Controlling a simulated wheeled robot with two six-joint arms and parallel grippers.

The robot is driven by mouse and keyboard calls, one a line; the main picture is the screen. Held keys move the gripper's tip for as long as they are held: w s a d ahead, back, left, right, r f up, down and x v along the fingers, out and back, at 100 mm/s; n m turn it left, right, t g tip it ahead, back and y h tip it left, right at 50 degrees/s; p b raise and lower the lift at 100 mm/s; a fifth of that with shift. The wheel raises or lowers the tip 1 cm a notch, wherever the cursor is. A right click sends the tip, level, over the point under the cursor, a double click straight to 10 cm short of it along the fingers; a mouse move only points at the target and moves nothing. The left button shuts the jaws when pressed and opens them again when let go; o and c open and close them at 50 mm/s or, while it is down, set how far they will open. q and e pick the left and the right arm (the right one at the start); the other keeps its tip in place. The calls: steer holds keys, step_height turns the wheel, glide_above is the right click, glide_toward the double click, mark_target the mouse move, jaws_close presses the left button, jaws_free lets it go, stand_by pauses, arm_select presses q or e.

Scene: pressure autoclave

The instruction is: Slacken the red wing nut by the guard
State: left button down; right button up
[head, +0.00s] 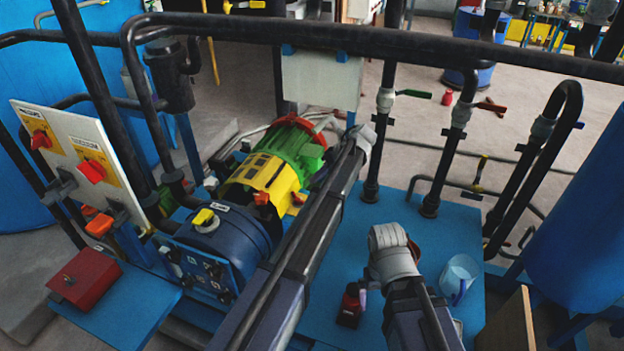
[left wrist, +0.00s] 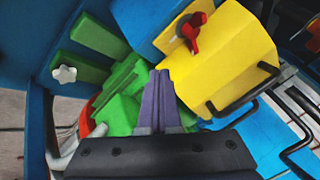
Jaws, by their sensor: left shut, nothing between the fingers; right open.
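The red wing nut (left wrist: 192,32) sits on the yellow guard (left wrist: 238,48), at the top of the left wrist view. My left gripper (left wrist: 162,76) is shut and empty, with purple fingertips over the green motor part. Its tips are apart from the wing nut, below and left of it in the wrist view. In the head view my left arm hides those fingers. My right gripper (head: 392,262) is open over the blue deck, its fingers mostly hidden.
Dark pipes (head: 330,37) cross above the motor. Black bar handles (left wrist: 243,92) stick out beside the guard. A switch panel (head: 75,155) stands at left. The deck (head: 420,215) has free room.

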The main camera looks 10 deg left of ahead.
mark_target(298, 200)
arm_select(q)
steer(key=p+v, duration=0.4)
steer(key=v, duration=0.3)
steer(key=shift+w, duration=0.4)
steer(key=c, duration=1.5)
jaws_free()
steer(key=shift+a+f, duration=0.1)
steer(key=o, duration=0.5)
steer(key=s+a+h+p, duration=0.1)
steer(key=s+a+h, duration=0.1)
steer(key=s+a+h+p, duration=0.1)
steer(key=s+a+h, duration=0.1)
steer(key=a, duration=0.1)
steer(key=s+a+f+h+p, duration=0.1)
steer(key=s+a+h, duration=0.1)
steer(key=a, duration=0.1)
steer(key=shift+s+a+f+n, duration=0.1)
steer(key=shift+s+a+n, duration=0.05)
steer(key=shift+s+n, duration=0.25)
steer(key=shift+s+a+h+p, duration=0.25)
steer(key=shift+s+h+p, duration=0.1)
steer(key=shift+h, duration=0.35)
steer(key=shift+w, duration=0.15)
arm_select(e)
step_height(298, 200, up, 8)
steer(key=shift+r, duration=0.25)
arm_select(q)
steer(key=shift+f, duration=0.15)
arm_select(e)
steer(key=shift+d+f, duration=0.15)
